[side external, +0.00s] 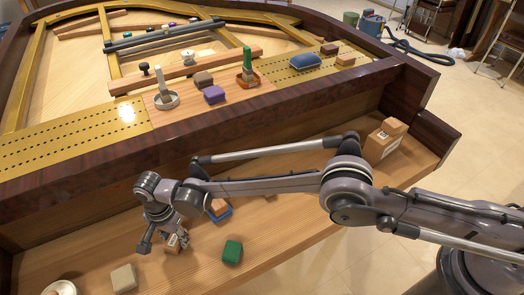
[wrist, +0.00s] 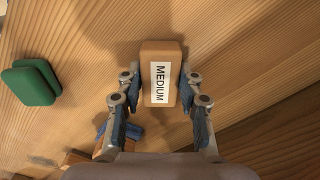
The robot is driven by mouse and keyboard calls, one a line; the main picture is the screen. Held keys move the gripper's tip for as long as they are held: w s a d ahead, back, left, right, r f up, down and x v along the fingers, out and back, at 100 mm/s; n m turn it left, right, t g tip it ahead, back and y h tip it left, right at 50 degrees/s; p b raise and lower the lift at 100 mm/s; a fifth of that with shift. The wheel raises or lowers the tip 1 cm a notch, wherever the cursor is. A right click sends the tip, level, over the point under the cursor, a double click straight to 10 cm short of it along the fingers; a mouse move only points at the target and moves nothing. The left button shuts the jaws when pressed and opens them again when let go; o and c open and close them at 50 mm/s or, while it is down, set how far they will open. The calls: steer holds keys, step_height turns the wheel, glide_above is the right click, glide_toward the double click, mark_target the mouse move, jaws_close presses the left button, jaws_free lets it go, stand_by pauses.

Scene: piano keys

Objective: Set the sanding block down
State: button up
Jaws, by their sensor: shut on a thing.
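The sanding block (wrist: 160,60) is a tan-brown block with a white label reading MEDIUM. In the wrist view my gripper (wrist: 160,92) has one finger on each side of it and is shut on it. In the side external view the block (side external: 173,245) shows small, partly hidden by my gripper (side external: 174,236), low over the front wooden shelf (side external: 85,245). A shadow lies on the wood beside the block. I cannot tell whether its underside touches the shelf.
A green block (side external: 232,252) lies to the right, also in the wrist view (wrist: 30,82). A beige block (side external: 124,278) and a pale round dish (side external: 62,288) are to the left.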

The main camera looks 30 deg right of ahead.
mark_target(175, 237)
steer(key=o, duration=1.2)
steer(key=shift+c, duration=0.2)
step_height(175, 237, up, 12)
steer(key=w+d+r+n+t+y, duration=0.1)
steer(key=w+d+r, duration=0.1)
steer(key=d+r, duration=0.65)
steer(key=w+d+r+n+t, duration=0.1)
steer(key=w+d+r+n, duration=0.15)
steer(key=d+r, duration=0.55)
steer(key=s+d+r+n+t, duration=0.2)
steer(key=s+d, duration=0.3)
steer(key=d, duration=0.7)
steer(key=s+d+r+n+t, duration=0.1)
steer(key=s+d+r, duration=0.35)
steer(key=d, duration=0.75)
steer(key=s+d+f+n+t+h, duration=0.1)
steer(key=s+d+f+n+t, duration=0.1)
steer(key=s+d+f, duration=0.5)
steer(key=s+d, duration=0.1)
steer(key=s, duration=0.2)
steer(key=shift+s+d+f, duration=0.15)
steer(key=shift+s+d, duration=0.05)
steer(key=shift+s, duration=0.2)
